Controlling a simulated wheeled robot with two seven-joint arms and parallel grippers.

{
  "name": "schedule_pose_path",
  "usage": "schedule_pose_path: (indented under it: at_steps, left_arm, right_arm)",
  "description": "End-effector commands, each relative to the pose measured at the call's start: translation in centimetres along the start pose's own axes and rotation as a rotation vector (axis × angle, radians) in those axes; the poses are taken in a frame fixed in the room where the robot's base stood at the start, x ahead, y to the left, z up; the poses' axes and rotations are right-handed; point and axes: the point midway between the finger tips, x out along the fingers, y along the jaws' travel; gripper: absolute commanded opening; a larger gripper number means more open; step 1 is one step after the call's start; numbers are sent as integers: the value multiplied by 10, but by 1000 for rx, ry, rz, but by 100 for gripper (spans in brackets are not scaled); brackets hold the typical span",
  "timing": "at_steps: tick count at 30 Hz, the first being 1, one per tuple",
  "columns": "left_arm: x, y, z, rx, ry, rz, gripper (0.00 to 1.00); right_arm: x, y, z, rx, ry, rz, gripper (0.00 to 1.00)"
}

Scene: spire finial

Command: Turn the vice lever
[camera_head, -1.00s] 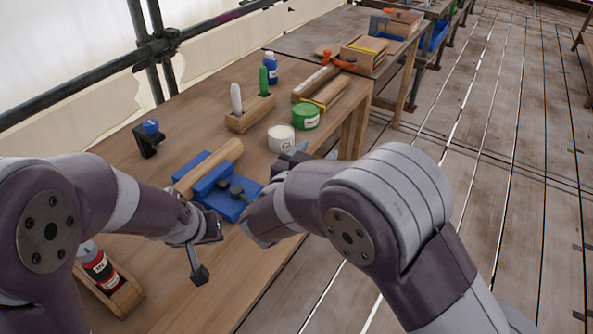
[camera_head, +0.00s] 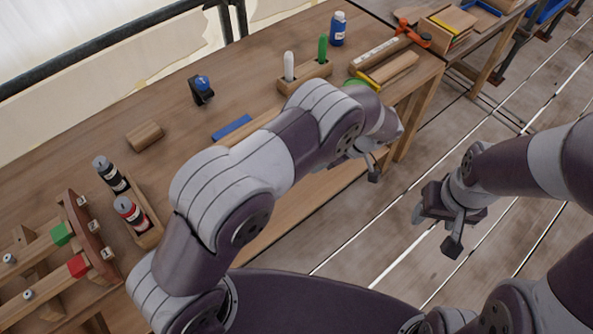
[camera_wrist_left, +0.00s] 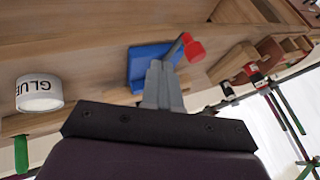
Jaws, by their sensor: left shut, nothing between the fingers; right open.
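The blue vice (camera_wrist_left: 150,66) shows in the left wrist view, beyond my left fingers. Its lever has a dark bar and a red knob (camera_wrist_left: 194,48), just right of the fingertips. My left gripper (camera_wrist_left: 160,72) is shut and empty; its grey fingers overlap the vice in the picture, and I cannot tell whether they touch it. In the head view only a blue strip of the vice (camera_head: 232,127) shows; my left arm hides the rest, including the lever. My right gripper (camera_head: 424,207) is open and empty, out over the floor right of the bench.
A white glue tin (camera_wrist_left: 40,92) stands left of the vice in the left wrist view. On the bench are a short wooden cylinder (camera_head: 145,135), a blue bottle (camera_head: 338,28), a block with white and green handles (camera_head: 306,76), and a bottle rack (camera_head: 148,238).

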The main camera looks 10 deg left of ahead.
Motion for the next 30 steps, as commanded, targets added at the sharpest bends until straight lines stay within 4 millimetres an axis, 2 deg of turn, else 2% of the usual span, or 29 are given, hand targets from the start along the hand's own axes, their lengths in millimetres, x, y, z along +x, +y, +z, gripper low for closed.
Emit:
schedule_pose_path:
  at_steps: [6, 9, 13, 26, 30]
  left_arm:
    - [44, -3, -2, -1, -1, -1, 0]
    - [47, -20, -3, -2, 1, 2, 0]
    - [56, -31, -2, -3, 1, 3, 0]
    - [61, -36, -1, -2, 3, 5, 0]
    - [59, -49, -2, 67, 36, 33, 0]
  right_arm:
    - [-16, 0, -2, -1, 1, -1, 57]
    - [-27, 0, -4, -1, 1, -1, 57]
    - [-33, 0, -4, -1, 2, -1, 57]
    - [-34, 0, -5, -1, 2, -1, 57]
    - [-57, 0, -7, -1, 2, -1, 57]
